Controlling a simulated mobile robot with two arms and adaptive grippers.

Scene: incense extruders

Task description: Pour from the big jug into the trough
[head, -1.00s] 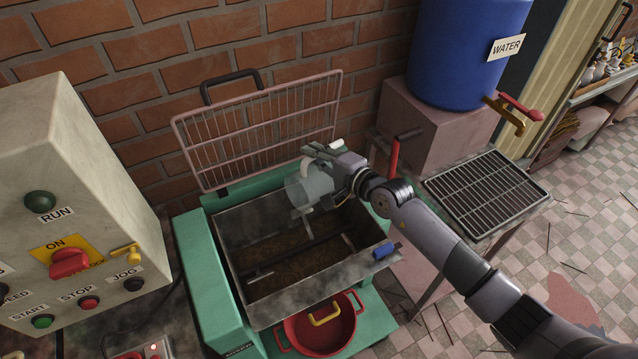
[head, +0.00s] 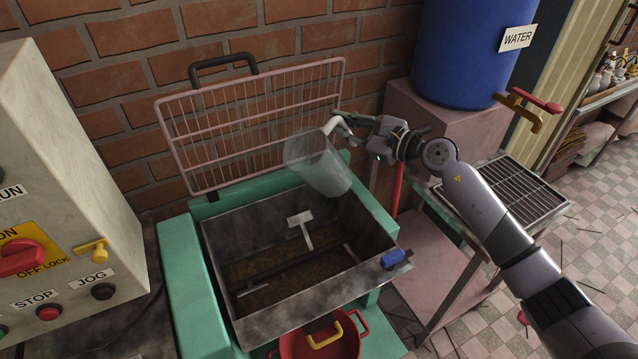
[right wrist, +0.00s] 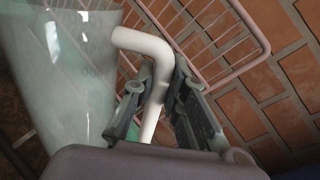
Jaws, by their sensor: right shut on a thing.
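The big jug (head: 318,165) is clear with a white handle, and it also shows in the right wrist view (right wrist: 75,80). My right gripper (head: 342,127) is shut on the white handle (right wrist: 155,75), holding the jug above the back right part of the trough. The jug tilts only a little, with its mouth up and leaning left. I cannot make out how much liquid is in it. The trough (head: 225,222) is a grey metal box in a green frame, with brown material and a mixing shaft with paddles inside. My left gripper is not in view.
A raised wire guard (head: 255,113) stands behind the trough against the brick wall. A control box (head: 70,170) is at left. A blue water barrel (head: 465,50) with a tap and a drain grate (head: 520,190) are at right. A red pot (head: 318,345) sits below the trough.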

